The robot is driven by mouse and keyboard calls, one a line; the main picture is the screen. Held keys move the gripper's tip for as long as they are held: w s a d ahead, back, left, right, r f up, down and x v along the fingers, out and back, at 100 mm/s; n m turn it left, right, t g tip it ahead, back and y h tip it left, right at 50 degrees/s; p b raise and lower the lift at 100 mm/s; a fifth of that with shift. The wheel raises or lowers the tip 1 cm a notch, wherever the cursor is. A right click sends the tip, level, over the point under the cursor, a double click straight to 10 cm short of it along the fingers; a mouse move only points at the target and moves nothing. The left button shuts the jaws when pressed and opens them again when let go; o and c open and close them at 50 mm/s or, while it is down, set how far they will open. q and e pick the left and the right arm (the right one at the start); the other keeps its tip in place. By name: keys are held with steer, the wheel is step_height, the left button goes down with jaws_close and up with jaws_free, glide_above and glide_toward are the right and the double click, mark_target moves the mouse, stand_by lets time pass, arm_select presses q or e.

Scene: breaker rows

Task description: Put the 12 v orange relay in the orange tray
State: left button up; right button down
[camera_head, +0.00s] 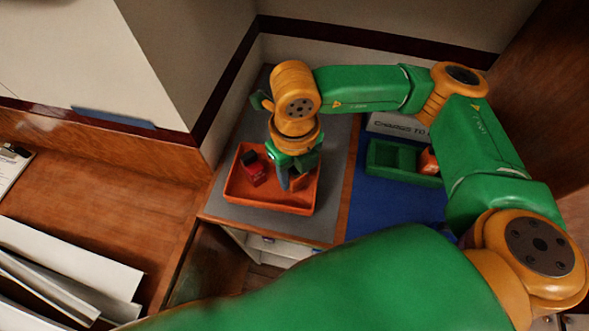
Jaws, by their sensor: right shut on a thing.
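The orange tray (240,196) sits on the grey mat, left of centre. My right gripper (291,183) points down over the right part of the tray. It is shut on a small orange relay (298,183), mostly hidden by the fingers; its voltage marking cannot be read. I cannot tell whether the relay touches the tray floor. A red relay with a dark top (254,169) is in the left part of the tray. My left gripper is not in view.
A green tray (385,169) stands on the blue mat (385,213) at right, with an orange block (428,160) in its right part. A white lettered box (395,125) is behind it. Walls close in behind and left. White folders (75,265) lie at lower left.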

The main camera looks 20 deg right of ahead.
steer(key=shift+c, duration=2.1)
jaws_free()
steer(key=shift+r+p, duration=0.2)
steer(key=shift+p, duration=0.2)
steer(key=shift+r, duration=0.35)
step_height(320, 180, up, 11)
steer(key=shift+f+b, duration=0.2)
steer(key=shift+b, duration=0.6)
steer(key=shift+r, duration=0.3)
